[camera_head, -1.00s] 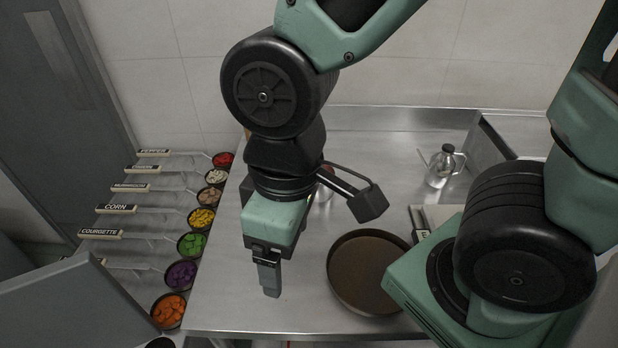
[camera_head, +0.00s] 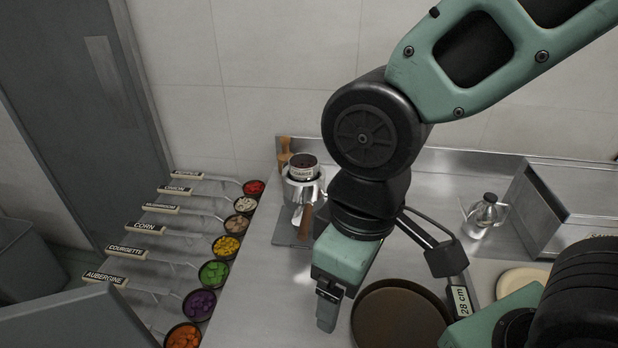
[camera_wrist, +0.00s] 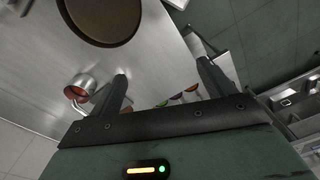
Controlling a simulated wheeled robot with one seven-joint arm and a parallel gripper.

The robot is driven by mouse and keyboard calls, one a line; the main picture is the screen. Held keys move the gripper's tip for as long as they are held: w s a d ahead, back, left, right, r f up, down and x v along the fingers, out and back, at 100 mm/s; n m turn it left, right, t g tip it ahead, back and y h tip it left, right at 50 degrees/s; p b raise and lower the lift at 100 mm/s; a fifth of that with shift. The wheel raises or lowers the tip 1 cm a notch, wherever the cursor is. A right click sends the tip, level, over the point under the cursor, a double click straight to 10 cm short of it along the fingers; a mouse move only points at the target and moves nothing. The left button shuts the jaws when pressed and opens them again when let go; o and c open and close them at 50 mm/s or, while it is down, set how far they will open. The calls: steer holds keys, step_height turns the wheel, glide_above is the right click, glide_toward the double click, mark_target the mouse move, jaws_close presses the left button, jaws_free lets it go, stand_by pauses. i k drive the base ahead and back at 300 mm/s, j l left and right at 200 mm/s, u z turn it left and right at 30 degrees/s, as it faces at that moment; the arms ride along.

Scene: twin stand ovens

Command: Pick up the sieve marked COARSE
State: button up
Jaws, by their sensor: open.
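A metal cup-like vessel (camera_head: 303,190) with a dark, lettered top piece stands at the back left of the worktop. A metal cup with a reddish inside also shows in the wrist view (camera_wrist: 80,87).
Several labelled ladles and round tubs of food, such as CORN (camera_head: 227,247), line the worktop's left edge. A "28 cm" label (camera_head: 460,301) is beside the pan. Bare steel lies left of my gripper.

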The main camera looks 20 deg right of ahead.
mark_target(303, 167)
steer(key=j+z, duration=0.1)
steer(key=z, duration=0.35)
steer(key=j+z, duration=0.15)
steer(key=z, duration=0.35)
steer(key=j+z, duration=0.15)
steer(key=z, duration=0.3)
steer(key=j+z, duration=0.15)
steer(key=z, duration=0.3)
steer(key=k+j, duration=0.1)
steer(key=j, duration=0.15)
steer(key=k+j, duration=0.1)
steer(key=j+z, duration=0.05)
steer(key=j, duration=0.05)
